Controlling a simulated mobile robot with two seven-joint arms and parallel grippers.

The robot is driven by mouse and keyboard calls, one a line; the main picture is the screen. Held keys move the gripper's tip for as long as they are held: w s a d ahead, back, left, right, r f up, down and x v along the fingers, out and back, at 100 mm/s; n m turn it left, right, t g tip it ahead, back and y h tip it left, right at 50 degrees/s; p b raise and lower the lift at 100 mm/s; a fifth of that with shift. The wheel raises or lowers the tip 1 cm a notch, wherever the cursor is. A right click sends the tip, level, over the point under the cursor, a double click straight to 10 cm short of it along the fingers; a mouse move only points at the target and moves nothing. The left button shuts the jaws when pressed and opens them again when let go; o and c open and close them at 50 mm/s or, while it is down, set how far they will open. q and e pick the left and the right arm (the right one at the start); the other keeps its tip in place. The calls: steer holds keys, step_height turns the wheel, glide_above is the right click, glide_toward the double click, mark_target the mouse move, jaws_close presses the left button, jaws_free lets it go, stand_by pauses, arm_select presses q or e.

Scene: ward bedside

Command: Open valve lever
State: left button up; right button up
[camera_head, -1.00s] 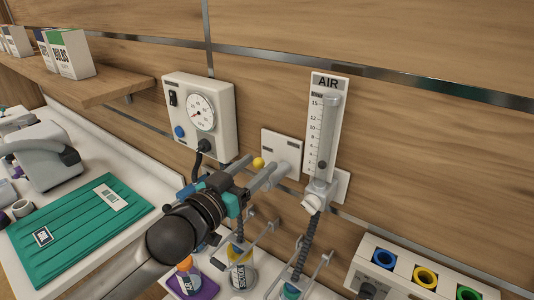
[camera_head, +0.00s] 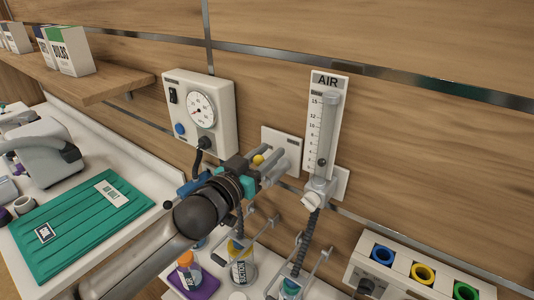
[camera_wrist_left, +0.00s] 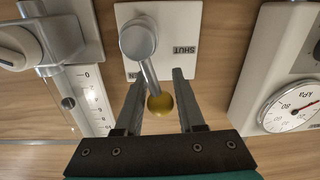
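The valve lever is a grey metal bar with a yellow ball knob (camera_wrist_left: 160,103), mounted on a white wall plate (camera_wrist_left: 187,45) marked SHUT. In the head view the plate (camera_head: 291,139) is between the gauge box and the AIR flowmeter, and the yellow knob (camera_head: 258,159) shows at my gripper. My left gripper (camera_wrist_left: 157,105) is open, with one finger on each side of the lever and knob. Gaps show between the fingers and the knob in the left wrist view. In the head view my left gripper (camera_head: 275,170) reaches toward the plate. My right gripper is not in view.
The gauge box (camera_head: 200,113) is left of the plate and the AIR flowmeter (camera_head: 325,135) right of it. Canisters with hoses stand below. A box with coloured ports (camera_head: 420,272) is at the lower right.

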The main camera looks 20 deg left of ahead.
arm_select(q)
jaws_close()
steer(key=shift+s+d+r+m+p, duration=0.15)
steer(key=shift+d+m+p, duration=0.2)
steer(key=shift+m+p, duration=0.35)
steer(key=shift+s+d+m, duration=0.1)
steer(key=shift+d+m, duration=0.2)
steer(key=shift+m, duration=0.6)
steer(key=shift+o, duration=2)
jaws_free()
steer(key=shift+s, duration=0.1)
steer(key=b+v, duration=0.3)
steer(key=v, duration=1.2)
